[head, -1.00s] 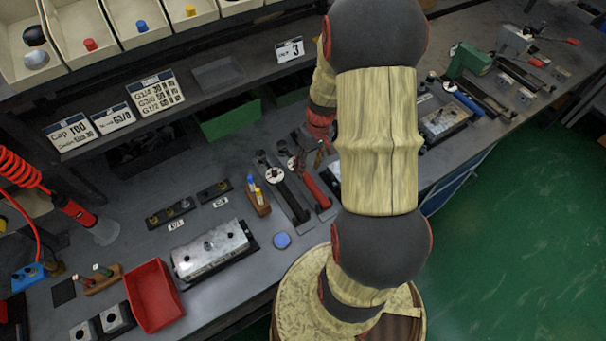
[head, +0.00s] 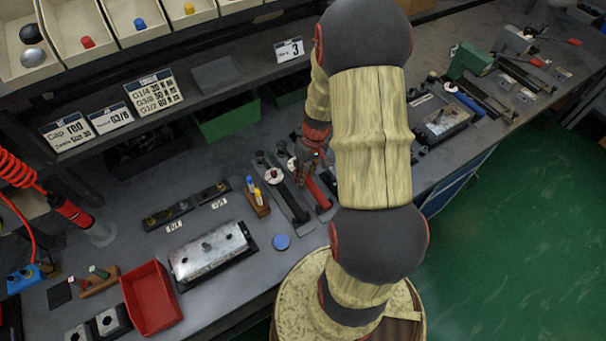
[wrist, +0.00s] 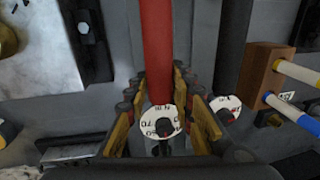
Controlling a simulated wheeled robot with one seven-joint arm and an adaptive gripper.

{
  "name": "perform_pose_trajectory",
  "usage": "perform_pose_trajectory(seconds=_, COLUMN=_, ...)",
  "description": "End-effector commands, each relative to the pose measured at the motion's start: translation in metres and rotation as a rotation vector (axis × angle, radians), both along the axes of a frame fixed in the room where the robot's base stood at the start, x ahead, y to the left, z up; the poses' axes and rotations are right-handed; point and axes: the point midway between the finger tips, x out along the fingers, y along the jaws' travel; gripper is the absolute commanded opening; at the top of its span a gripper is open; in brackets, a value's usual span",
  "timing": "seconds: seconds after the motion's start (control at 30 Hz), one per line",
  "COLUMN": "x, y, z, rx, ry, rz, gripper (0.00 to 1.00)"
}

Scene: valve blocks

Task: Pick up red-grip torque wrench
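The red-grip torque wrench (head: 318,193) lies on the bench beside a black-grip wrench (head: 290,202). In the wrist view the red grip (wrist: 158,45) runs down the middle to a white round dial. My gripper (wrist: 160,85) is open, with a yellow-padded finger on each side of the red wrench near its dial. Small gaps seem to show between pads and wrench; contact cannot be told. In the head view my gripper (head: 313,160) is low over the wrench's dial end, partly covering it. The black-grip wrench (wrist: 233,40) lies just right of my right finger.
A wooden holder (wrist: 268,78) with colored pens stands close beyond the black wrench. A metal valve block (wrist: 40,75) lies left in the wrist view.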

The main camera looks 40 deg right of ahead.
Motion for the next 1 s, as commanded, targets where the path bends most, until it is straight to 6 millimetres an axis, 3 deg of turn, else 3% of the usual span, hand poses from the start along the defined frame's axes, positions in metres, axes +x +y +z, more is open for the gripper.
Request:
perform_pose_trajectory(seconds=0.4, x=-0.0001, y=-0.0001, z=0.0000, rx=0.000, ry=0.000, rz=0.000, gripper=0.00)
perform_pose_trajectory(seconds=1.0, x=0.0011, y=-0.0005, z=0.0017, rx=-0.001, ry=-0.002, rz=0.000, gripper=0.00)
